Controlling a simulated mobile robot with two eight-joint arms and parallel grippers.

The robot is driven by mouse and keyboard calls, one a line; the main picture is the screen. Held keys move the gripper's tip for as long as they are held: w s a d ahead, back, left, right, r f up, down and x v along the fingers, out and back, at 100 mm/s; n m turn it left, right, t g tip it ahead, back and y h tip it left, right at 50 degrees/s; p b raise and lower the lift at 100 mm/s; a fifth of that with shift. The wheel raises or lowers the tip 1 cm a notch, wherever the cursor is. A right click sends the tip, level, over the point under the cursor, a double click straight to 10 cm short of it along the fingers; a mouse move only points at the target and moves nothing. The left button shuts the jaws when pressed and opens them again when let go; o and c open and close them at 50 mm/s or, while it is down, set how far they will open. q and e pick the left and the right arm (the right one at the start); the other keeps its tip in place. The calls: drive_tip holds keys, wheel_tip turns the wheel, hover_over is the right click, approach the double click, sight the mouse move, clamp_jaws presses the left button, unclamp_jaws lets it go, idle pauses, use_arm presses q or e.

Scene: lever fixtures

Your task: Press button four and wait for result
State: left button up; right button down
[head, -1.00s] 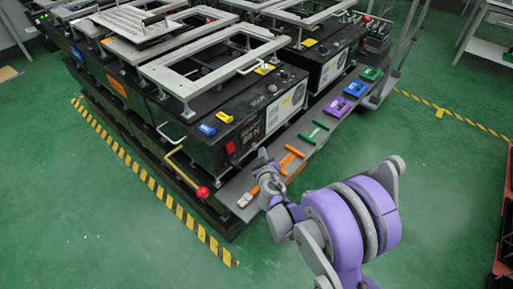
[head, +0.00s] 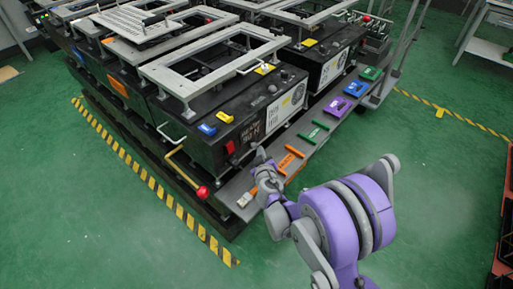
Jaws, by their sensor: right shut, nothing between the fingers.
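The fixture is a black box unit with a grey frame on top (head: 215,70). A blue piece (head: 207,129), a yellow piece (head: 224,117) and a red switch-like piece (head: 230,147) sit on the box near its front corner. I cannot tell which part is button four; no number is readable. My right gripper (head: 260,156) is shut and empty, in front of the box's right face, above the grey ledge (head: 236,186) and left of the orange handles (head: 291,160). I cannot tell whether it touches anything. My left gripper is not in view.
A yellow lever with a red knob (head: 202,192) sticks out at the front corner. Green (head: 313,131), purple (head: 337,107) and blue (head: 356,88) handles line the ledge. Yellow-black tape (head: 150,178) edges the green floor, which is clear at the lower left.

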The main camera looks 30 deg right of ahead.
drive_tip(key=shift+w+a, duration=0.1)
drive_tip(key=shift+w, duration=0.1)
drive_tip(key=shift+s, duration=0.1)
idle(0.4)
drive_tip(key=shift+s+d, duration=0.4)
drive_tip(key=shift+s, duration=0.35)
drive_tip(key=shift+s, duration=0.1)
drive_tip(key=s, duration=0.1)
drive_tip(key=s+d, duration=0.1)
drive_tip(key=s, duration=0.1)
drive_tip(key=s+d, duration=0.1)
drive_tip(key=shift+s+b, duration=0.25)
drive_tip(key=shift+b, duration=0.1)
drive_tip(key=shift+a, duration=0.1)
idle(0.3)
